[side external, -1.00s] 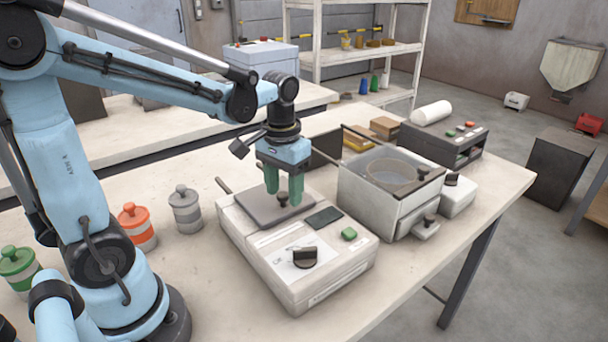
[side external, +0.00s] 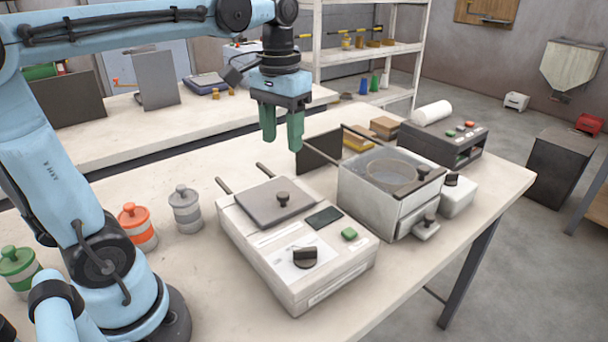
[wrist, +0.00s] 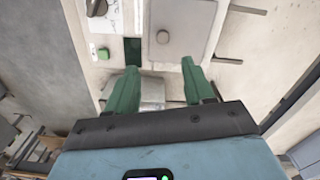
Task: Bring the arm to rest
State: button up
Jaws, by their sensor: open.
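My gripper (side external: 282,130) hangs above the bench, fingers pointing down, with its two green fingers apart and nothing between them. It also shows in the wrist view (wrist: 155,80), where the fingers are spread. Below it is the pale box-shaped machine (side external: 295,245) with a flat grey lid (side external: 262,207) and a black knob on that lid (side external: 283,197). The gripper is clear of the machine and touches nothing. In the wrist view the lid (wrist: 175,45) and the green button (wrist: 103,54) lie beyond the fingertips.
A grey metal box with a round sieve-like top (side external: 375,200) stands right of the machine. A dark control unit (side external: 445,140) is behind it. Jars with orange (side external: 138,228), grey (side external: 186,208) and green (side external: 18,268) lids stand at left. The air around the gripper is free.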

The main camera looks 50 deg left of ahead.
jog(key=shift+r, duration=0.15)
jog(key=s+d+f+m+t, duration=0.1)
jog(key=f+t, duration=0.1)
jog(key=f, duration=0.1)
jog(key=s+d+f+m+t, duration=0.1)
jog(key=d+f+t, duration=0.1)
jog(key=f, duration=0.1)
jog(key=s+d+f+m+t, duration=0.1)
jog(key=d+f+t, duration=0.1)
jog(key=f+t, duration=0.1)
jog(key=shift+f, duration=0.2)
jog(key=shift+c, duration=0.4)
dwell(0.5)
